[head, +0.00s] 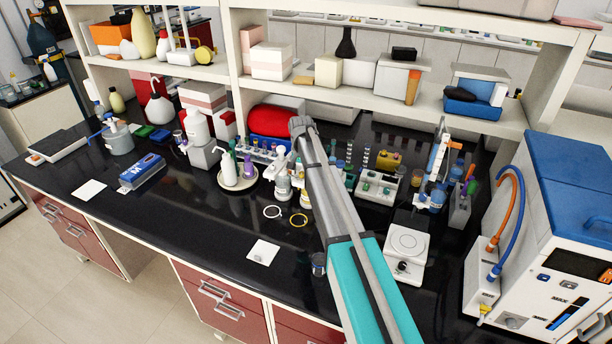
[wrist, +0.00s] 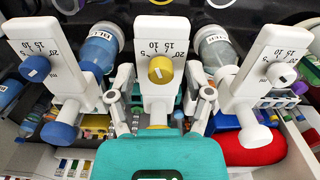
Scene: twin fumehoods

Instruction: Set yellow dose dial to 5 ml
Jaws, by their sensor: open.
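The yellow dose dial (wrist: 160,69) is on the front of the middle white dispenser (wrist: 158,32) in the wrist view. A dark pointer mark shows on its face. My gripper (wrist: 165,92) is open, with one finger on each side of the middle dispenser. The fingers look apart from the dial, though depth is hard to judge.
A dispenser with a blue dial (wrist: 35,67) stands left and one with a white dial (wrist: 282,75) right, both close to my fingers. A red object (wrist: 250,146) lies below right.

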